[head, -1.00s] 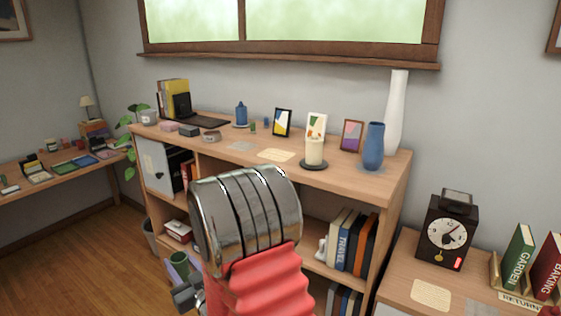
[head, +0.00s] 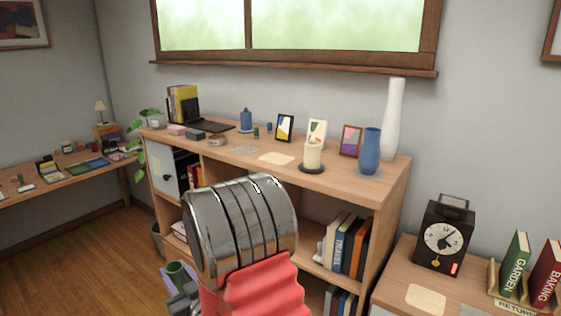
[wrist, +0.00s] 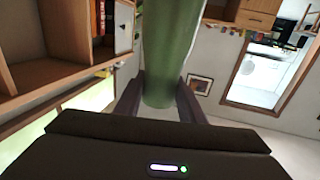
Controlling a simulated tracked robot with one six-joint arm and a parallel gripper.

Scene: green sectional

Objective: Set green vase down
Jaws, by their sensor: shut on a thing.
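The green vase (wrist: 172,45) fills the upper middle of the wrist view, between the fingers of my gripper (wrist: 160,90). The fingers are shut on it, one on each side, and its far end runs out of the frame. In the head view the vase (head: 176,270) shows only in part, at the lower left beside my arm. My gripper (head: 184,294) is mostly hidden there behind my red and metal arm. The vase is held in front of the shelf unit, below its top, and no surface shows directly under it.
The shelf unit's wooden top (head: 330,185) carries a blue vase (head: 370,152), a white vase (head: 393,118), a candle (head: 312,154), picture frames and a laptop (head: 207,125). A tan mat (head: 277,159) there is bare. A lower cabinet at right holds a clock (head: 444,237) and books.

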